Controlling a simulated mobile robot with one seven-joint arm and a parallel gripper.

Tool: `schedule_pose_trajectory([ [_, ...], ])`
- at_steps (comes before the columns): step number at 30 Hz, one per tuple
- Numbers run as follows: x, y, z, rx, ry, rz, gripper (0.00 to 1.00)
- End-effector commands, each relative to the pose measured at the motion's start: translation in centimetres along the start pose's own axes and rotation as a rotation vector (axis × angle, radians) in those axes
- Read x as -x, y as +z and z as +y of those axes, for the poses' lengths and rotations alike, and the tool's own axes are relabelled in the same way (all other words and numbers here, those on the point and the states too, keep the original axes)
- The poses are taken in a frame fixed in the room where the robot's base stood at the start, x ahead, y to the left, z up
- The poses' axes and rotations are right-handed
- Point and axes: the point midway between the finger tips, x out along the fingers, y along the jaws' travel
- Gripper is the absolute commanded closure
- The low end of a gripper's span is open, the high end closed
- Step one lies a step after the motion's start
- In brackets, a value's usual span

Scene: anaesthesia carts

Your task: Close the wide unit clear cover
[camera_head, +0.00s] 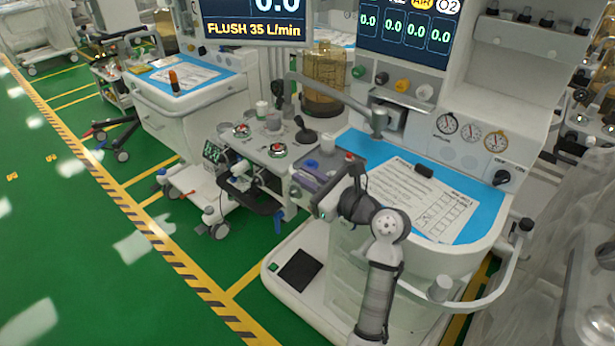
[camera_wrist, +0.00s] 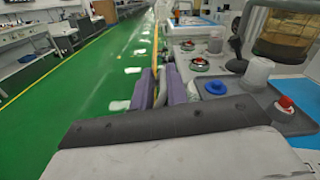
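My gripper (camera_wrist: 160,88) shows in the wrist view as two purple fingers with a narrow gap between them. I see nothing held in the gap. I cannot pick out the wide unit's clear cover with certainty. A see-through amber canister (camera_head: 323,85) stands behind the block, apart from my gripper.
A blue work surface (camera_head: 372,150) with a printed sheet (camera_head: 420,198) lies right of my arm. A valve unit (camera_head: 262,138) and a white cart (camera_head: 195,105) stand to the left. Translucent sheeting (camera_head: 560,240) hangs at the right. Green floor (camera_head: 70,220) is clear at left.

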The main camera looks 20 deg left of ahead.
Motion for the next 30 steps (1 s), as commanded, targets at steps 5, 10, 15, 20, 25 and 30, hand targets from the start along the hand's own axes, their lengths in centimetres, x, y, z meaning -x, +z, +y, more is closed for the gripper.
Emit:
schedule_pose_trajectory([
  [5,0.03,-0.1,-0.07,-0.001,-0.002,0.002,1.0],
  [10,0.05,-0.11,-0.11,0.0,-0.004,0.002,1.0],
  [15,0.07,-0.12,-0.13,0.003,-0.005,0.003,1.0],
  [20,0.09,-0.14,-0.13,0.008,-0.006,0.003,1.0],
  [25,0.1,-0.17,-0.09,0.014,-0.007,0.003,1.0],
  [30,0.12,-0.22,0.02,0.028,-0.008,0.002,1.0],
])
